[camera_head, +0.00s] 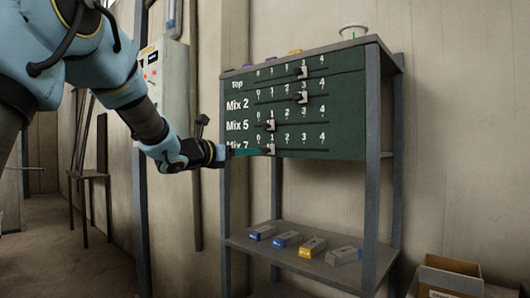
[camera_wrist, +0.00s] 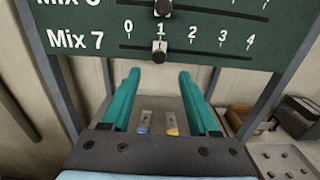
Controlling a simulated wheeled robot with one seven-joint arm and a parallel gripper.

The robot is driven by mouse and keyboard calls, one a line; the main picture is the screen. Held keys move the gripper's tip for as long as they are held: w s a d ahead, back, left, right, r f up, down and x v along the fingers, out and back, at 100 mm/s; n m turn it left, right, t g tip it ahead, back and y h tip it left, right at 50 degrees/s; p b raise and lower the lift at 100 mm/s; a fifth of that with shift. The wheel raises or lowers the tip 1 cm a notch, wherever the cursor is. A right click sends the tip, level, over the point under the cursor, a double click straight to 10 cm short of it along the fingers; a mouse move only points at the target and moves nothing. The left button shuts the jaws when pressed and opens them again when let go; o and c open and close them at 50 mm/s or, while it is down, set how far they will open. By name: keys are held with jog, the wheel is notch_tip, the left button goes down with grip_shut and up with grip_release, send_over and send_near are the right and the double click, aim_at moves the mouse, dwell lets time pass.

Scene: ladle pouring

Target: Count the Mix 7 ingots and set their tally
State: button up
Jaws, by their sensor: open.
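A dark green tally board (camera_head: 345,110) has slider rows for Top, Mix 2, Mix 5 and Mix 7. The Mix 7 slider (camera_wrist: 159,52) stands at 1 in the wrist view; in the head view it is partly behind my fingers. My gripper (camera_wrist: 159,73) is open and empty, its teal fingers either side of that slider and just below it in the wrist view. Whether they touch it I cannot tell. On the lower shelf (camera_head: 270,262) lie blue-marked ingots (camera_head: 286,239), a yellow-marked ingot (camera_head: 312,247) and a plain grey ingot (camera_head: 343,255). Their lettering is too small to read.
The Top slider (camera_head: 302,72) and Mix 2 slider (camera_head: 301,97) stand near 3, the Mix 5 slider (camera_head: 270,125) near 1. A bowl (camera_head: 353,31) and coloured pieces are on the top shelf. A cardboard box (camera_head: 450,275) stands right of the rack. Rack posts (camera_head: 372,170) flank the board.

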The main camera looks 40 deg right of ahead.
aim_at(264, 151)
jog(key=p+x, duration=0.4)
jog(key=x, duration=0.4)
jog(key=shift+w+d+r, duration=0.1)
jog(key=shift+d, duration=0.15)
jog(key=shift+w+d, duration=0.2)
jog(key=shift+d, duration=0.35)
grip_shut()
dwell(0.6)
